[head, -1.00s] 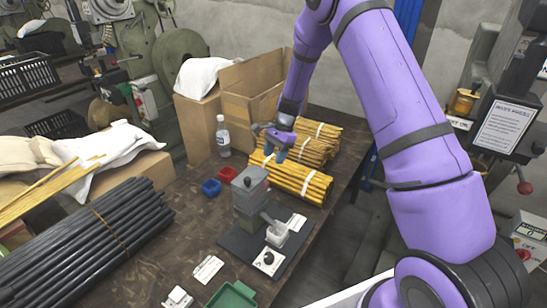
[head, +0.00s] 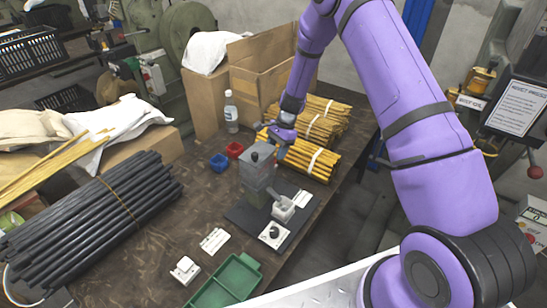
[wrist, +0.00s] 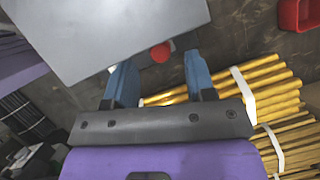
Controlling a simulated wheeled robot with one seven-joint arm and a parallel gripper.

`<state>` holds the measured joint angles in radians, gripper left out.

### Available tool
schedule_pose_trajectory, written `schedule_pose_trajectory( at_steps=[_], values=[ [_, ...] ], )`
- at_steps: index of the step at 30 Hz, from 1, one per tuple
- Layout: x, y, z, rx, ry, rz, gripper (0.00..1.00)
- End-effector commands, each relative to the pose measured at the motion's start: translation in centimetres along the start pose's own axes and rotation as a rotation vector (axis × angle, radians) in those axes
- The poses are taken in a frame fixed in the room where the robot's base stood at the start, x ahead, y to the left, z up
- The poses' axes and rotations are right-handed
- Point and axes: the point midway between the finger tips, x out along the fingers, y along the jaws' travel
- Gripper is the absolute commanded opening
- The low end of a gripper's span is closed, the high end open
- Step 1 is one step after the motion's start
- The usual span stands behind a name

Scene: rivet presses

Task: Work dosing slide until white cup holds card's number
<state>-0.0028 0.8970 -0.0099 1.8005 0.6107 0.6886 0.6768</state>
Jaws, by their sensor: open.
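A white piece with a black dial (head: 272,235) sits on the plate's front. Blue (head: 219,162) and red (head: 234,150) bins and a bottle (head: 231,112) stand left of my gripper. Yellow rod bundles (head: 308,160) lie close behind it. A green tray (head: 226,284) lies in front.

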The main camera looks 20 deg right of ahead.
Motion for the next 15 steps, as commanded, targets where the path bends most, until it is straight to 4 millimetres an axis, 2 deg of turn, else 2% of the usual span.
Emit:
schedule_pose_trajectory(
  at_steps=[1, 6, 15],
  values=[
    [0.8, 0.1, 0.0, 0.001, -0.001, 0.002, 0.50],
    [2.5, 0.0, 0.0, 0.000, 0.000, 0.001, 0.50],
    [3.2, 0.0, 0.0, 0.000, 0.000, 0.000, 0.50]
  ],
)
